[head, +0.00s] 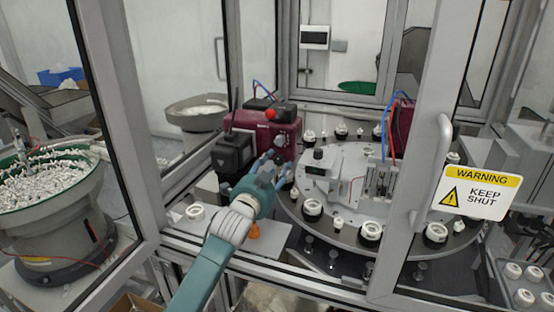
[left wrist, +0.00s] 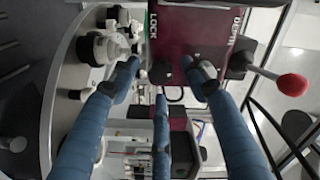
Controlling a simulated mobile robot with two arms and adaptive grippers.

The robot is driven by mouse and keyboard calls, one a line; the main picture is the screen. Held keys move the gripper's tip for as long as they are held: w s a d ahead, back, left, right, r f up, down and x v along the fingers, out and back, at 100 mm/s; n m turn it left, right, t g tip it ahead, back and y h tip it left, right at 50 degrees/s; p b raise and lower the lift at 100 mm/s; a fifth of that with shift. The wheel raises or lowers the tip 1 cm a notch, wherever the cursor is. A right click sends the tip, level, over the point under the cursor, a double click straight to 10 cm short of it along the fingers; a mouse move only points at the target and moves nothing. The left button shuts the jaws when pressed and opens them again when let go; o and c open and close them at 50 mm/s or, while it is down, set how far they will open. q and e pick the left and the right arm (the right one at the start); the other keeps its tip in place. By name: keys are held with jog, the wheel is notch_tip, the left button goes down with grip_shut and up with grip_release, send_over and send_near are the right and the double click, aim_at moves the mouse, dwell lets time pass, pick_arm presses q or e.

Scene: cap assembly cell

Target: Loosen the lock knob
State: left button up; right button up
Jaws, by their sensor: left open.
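A dark red unit (head: 258,122) stands at the back left of the round table; in the left wrist view its red face (left wrist: 200,40) fills the top, with the words LOCK and DEPTH on it. A small dark knob (left wrist: 161,73) sits by the LOCK word; I take it for the lock knob. My left gripper (head: 276,165) is in front of the unit in the head view. In the left wrist view its blue fingers (left wrist: 159,77) are spread, with the dark knob between their tips. I cannot tell whether they touch it. My right gripper is not in view.
A lever with a red ball (left wrist: 292,85) sticks out beside the unit. The round table (head: 345,160) carries several white caps in holders. Door frame posts (head: 408,165) and a warning sign (head: 481,192) stand to the right. A bowl of parts (head: 50,190) is at left.

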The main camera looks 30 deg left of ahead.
pick_arm(q)
jog(key=shift+w+a, duration=0.1)
jog(key=shift+w, duration=0.5)
jog(key=shift+c, duration=1.3)
jog(key=c, duration=0.9)
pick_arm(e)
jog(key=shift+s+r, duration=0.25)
